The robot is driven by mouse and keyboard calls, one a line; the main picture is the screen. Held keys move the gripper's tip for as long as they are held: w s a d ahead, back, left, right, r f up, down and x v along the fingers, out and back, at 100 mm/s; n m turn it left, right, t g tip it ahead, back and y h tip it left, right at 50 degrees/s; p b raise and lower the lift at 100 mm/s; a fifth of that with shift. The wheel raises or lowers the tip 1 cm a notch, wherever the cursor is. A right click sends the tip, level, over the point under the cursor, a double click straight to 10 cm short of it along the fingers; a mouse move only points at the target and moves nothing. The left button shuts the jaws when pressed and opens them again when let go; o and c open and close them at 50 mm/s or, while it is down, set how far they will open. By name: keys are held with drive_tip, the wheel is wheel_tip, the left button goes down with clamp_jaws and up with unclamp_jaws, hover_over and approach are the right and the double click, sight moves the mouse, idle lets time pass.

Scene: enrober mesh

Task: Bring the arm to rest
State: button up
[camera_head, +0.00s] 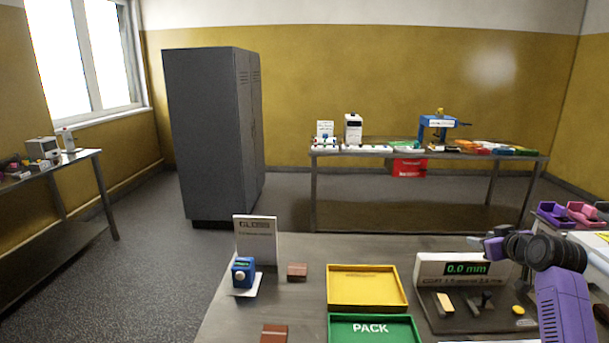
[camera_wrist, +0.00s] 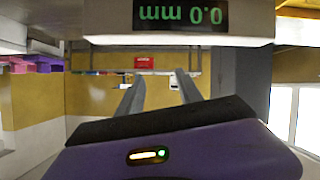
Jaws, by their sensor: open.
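My arm shows at the right of the head view, with a purple link and dark joints. My gripper (camera_head: 474,240) points left there, above or behind the gauge with the green 0.0 mm display (camera_head: 466,268); the gap is hard to judge. In the wrist view, which is upside down, my gripper (camera_wrist: 158,78) shows two grey fingers standing apart with nothing between them. The same display (camera_wrist: 181,14) fills the top of that view, close to the fingers.
A yellow tray (camera_head: 367,304) and a green PACK tray (camera_head: 349,332) lie on the near table (camera_head: 301,311). A blue device (camera_head: 243,271), a sign (camera_head: 256,239) and brown blocks (camera_head: 297,271) stand left of them. A dark cabinet (camera_head: 205,140) and a back bench (camera_head: 335,159) stand beyond.

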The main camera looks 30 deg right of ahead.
drive_tip(key=a+f, duration=0.1)
drive_tip(key=a, duration=0.3)
drive_tip(key=a+f+m+t+h, duration=0.1)
drive_tip(key=a+f, duration=0.1)
drive_tip(key=a, duration=0.3)
drive_tip(key=a+f+t, duration=0.1)
drive_tip(key=a+f, duration=0.1)
drive_tip(key=a, duration=0.2)
drive_tip(key=shift+w+a+f+m+h, duration=0.15)
drive_tip(key=shift+w+a+m+h, duration=0.15)
drive_tip(key=shift+m, duration=0.1)
drive_tip(key=s+a+f+t, duration=0.1)
drive_tip(key=s+a, duration=0.1)
drive_tip(key=a, duration=0.3)
drive_tip(key=s+a, duration=0.2)
drive_tip(key=a, duration=0.4)
drive_tip(key=s+a+f+t, duration=0.1)
drive_tip(key=s+a, duration=0.2)
drive_tip(key=a, duration=0.2)
drive_tip(key=shift+a+f+m+t, duration=0.25)
drive_tip(key=shift+f+m+t, duration=0.05)
drive_tip(key=shift+f+m, duration=0.1)
drive_tip(key=s+a+n+y, duration=0.6)
drive_tip(key=s+a+y, duration=0.2)
drive_tip(key=s+a, duration=1.7)
drive_tip(key=s, duration=0.3)
drive_tip(key=shift+a+f+y, duration=0.2)
drive_tip(key=shift+f+y, duration=0.1)
drive_tip(key=shift+f, duration=0.05)
